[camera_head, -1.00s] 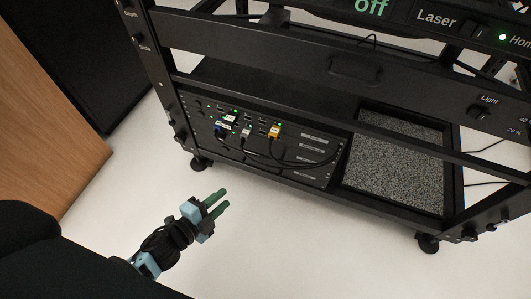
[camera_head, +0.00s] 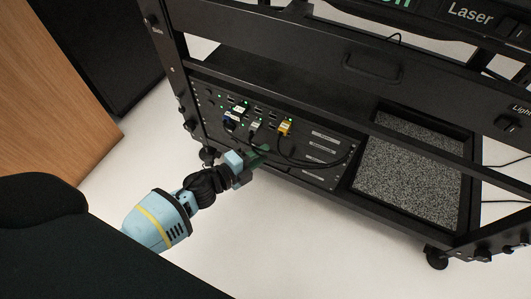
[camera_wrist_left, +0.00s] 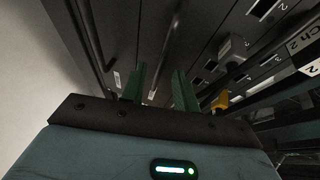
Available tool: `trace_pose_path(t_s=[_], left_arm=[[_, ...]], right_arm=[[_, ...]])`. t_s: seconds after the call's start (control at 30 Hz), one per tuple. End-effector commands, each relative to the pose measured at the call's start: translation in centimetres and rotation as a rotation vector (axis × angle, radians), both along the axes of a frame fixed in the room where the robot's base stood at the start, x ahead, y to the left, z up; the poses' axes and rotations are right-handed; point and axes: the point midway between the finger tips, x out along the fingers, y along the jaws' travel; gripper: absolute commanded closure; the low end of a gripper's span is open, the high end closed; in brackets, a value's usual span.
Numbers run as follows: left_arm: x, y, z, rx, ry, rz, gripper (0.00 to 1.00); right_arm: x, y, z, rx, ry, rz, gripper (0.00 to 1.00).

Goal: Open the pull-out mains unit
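The rack's lower black unit (camera_head: 300,158) has sockets, small green lights, plugs and several labelled slots. The pictures do not settle which part is the pull-out mains unit. No part of the lower front visibly sticks out. My left gripper (camera_head: 262,150) is close in front of this unit, below the plugs, its green fingers partly lost against the dark front. Contact with the front cannot be told. My right gripper is not in view.
A yellow plug (camera_head: 285,127) and a grey plug (camera_head: 255,126) have black cables looping across the front. A higher black panel (camera_head: 372,68) has a handle-like outline. A grey speckled tray (camera_head: 410,180) lies right of the unit. A wooden panel (camera_head: 50,80) stands left; pale floor is clear.

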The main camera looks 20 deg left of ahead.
Motion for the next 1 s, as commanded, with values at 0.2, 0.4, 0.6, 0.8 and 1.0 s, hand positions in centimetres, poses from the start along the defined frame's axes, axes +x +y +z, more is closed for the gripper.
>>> trace_pose_path(t_s=[0.2, 0.4, 0.6, 0.8, 1.0], left_arm=[[1.5, -0.8, -0.4, -0.001, 0.000, -0.001, 0.70], [1.7, -0.9, -0.4, -0.001, 0.000, 0.000, 0.70], [1.7, -0.8, -0.4, -0.001, 0.000, 0.000, 0.83], [1.7, -0.8, -0.4, -0.001, 0.000, 0.000, 1.00], [1.7, -0.8, -0.4, -0.001, 0.000, 0.000, 1.00]], right_arm=[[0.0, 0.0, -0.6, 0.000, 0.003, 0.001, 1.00], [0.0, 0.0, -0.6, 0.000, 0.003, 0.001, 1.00], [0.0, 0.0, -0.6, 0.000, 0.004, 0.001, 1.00], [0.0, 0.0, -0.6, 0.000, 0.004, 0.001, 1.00], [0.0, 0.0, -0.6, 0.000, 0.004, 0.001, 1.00]])
